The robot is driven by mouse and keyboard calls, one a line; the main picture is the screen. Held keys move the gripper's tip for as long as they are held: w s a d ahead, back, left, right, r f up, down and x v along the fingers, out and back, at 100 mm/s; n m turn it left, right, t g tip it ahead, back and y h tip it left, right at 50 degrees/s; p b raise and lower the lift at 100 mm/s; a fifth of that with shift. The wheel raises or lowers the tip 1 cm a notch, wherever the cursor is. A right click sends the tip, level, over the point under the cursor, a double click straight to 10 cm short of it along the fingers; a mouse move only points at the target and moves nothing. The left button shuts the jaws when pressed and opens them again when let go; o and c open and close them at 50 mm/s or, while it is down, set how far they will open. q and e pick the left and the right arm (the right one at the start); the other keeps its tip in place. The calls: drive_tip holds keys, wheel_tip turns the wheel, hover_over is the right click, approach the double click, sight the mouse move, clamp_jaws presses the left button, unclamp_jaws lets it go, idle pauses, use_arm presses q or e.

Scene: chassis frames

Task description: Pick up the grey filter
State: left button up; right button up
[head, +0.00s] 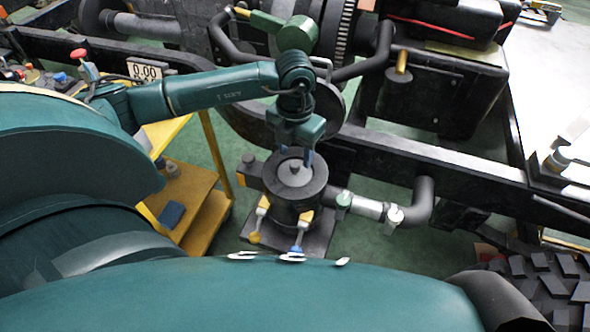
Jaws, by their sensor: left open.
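My left gripper (296,156) points down right above the lid. Its fingers are open and spread to either side over the knob. I cannot tell whether they touch the lid. Nothing shows held between them. My right gripper is not in view.
A pipe (368,206) with valves runs right from the canister. The black chassis rail (440,163) passes close behind it. A yellow cart (190,195) stands to the left, with a blue item (171,213) on it. Green floor (365,248) lies free at the lower right.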

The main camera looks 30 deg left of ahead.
use_arm(q)
wheel_tip(320, 180, down, 4)
drive_tip(key=shift+f, duration=0.2)
drive_tip(key=shift+c, duration=0.2)
clamp_jaws()
idle(0.4)
